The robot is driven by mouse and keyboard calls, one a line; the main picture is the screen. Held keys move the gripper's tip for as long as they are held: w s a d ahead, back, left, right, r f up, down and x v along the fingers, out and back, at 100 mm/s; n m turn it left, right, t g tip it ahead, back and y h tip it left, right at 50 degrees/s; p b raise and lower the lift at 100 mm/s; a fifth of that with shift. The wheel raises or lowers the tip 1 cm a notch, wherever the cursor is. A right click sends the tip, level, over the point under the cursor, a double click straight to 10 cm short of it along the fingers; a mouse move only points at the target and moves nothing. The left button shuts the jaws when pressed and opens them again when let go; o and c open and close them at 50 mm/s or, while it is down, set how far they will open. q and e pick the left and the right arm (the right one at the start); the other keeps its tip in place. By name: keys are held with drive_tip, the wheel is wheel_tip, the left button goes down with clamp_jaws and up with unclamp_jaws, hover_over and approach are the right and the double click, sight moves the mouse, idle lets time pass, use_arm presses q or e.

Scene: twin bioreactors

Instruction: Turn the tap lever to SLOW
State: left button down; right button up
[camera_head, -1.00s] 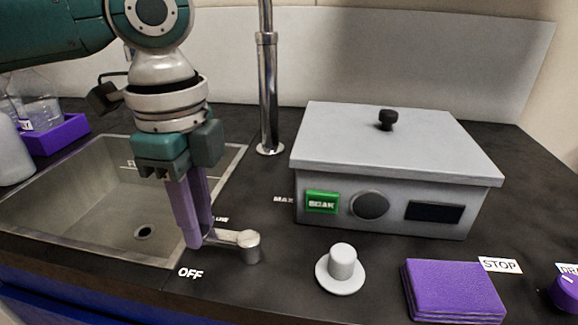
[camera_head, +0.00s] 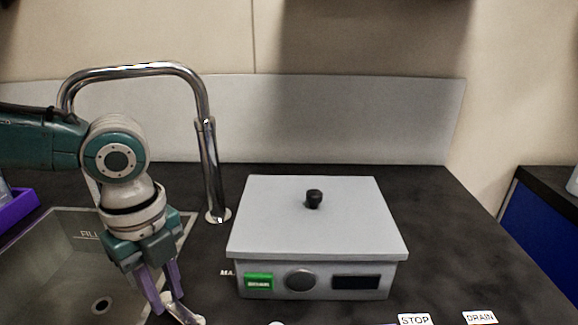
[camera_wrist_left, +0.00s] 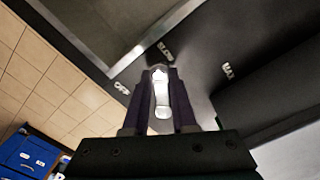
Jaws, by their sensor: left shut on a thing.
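The tap lever (camera_head: 187,315) is a short metal bar at the bottom edge of the head view, partly cut off. My left gripper (camera_head: 167,303) reaches down to it with its purple fingers. In the left wrist view the pale lever (camera_wrist_left: 161,93) lies between the two fingers of my left gripper (camera_wrist_left: 161,85), which is shut on it. There the lever points up toward the middle label (camera_wrist_left: 165,52), which is blurred. Another label (camera_wrist_left: 122,88) is to its left and the MAX label (camera_wrist_left: 228,70) to its right. My right gripper is not in view.
A grey lidded box (camera_head: 318,225) with a green button (camera_head: 258,281) stands right of the lever. The chrome tap (camera_head: 210,170) rises behind my left gripper. The sink (camera_head: 60,245) is at the left. STOP (camera_head: 414,319) and DRAIN (camera_head: 480,317) labels sit at the front.

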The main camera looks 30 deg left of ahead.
sight(169, 300)
use_arm(q)
drive_tip(key=shift+w+d, duration=0.1)
idle(0.4)
drive_tip(key=c, duration=0.7)
unclamp_jaws()
drive_tip(key=shift+r, duration=0.1)
wheel_tip(169, 300, up, 10)
drive_tip(key=shift+f+p, duration=0.1)
drive_tip(key=shift+p, duration=0.75)
